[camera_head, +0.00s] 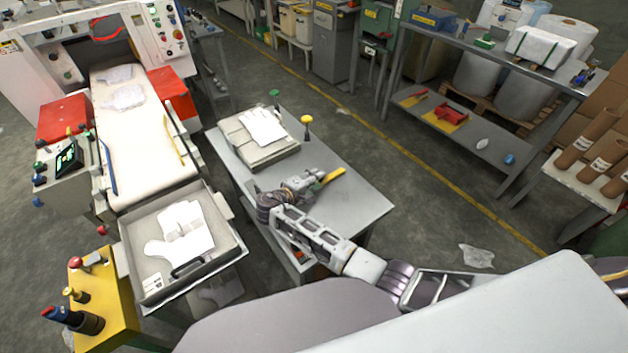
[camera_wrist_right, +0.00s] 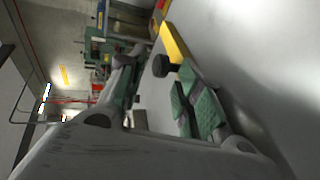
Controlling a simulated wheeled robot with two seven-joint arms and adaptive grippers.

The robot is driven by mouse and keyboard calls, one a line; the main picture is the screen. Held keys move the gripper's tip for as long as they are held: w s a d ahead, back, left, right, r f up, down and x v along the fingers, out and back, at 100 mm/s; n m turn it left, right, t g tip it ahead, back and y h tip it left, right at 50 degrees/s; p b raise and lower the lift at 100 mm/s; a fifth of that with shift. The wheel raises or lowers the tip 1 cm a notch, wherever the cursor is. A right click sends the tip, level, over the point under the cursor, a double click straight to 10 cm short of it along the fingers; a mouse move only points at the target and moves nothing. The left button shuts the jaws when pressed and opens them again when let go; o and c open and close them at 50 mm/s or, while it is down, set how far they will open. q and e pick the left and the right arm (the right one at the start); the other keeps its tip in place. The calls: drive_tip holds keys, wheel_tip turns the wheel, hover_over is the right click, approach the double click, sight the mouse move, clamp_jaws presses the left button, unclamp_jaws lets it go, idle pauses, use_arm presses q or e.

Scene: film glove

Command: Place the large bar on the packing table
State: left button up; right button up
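The grey packing table (camera_head: 352,205) stands in the middle of the head view. A yellow bar (camera_head: 335,175), the only bar I make out clearly, is on or just above its top, beside my right gripper (camera_head: 316,178). In the right wrist view the yellow bar (camera_wrist_right: 176,46) lies beyond the fingertips, close to the table surface, with a black knob near its end. My right gripper (camera_wrist_right: 158,88) has its green-padded fingers apart with nothing clearly between them. My left gripper is not in view.
A yellow-topped post (camera_head: 306,122) stands behind. A tray with a white glove (camera_head: 185,232) is left of the table. The table's right part is clear.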

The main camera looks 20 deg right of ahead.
drive_tip(key=v, duration=1.2)
drive_tip(key=shift+d+f, duration=0.1)
drive_tip(key=shift+d, duration=0.05)
idle(1.6)
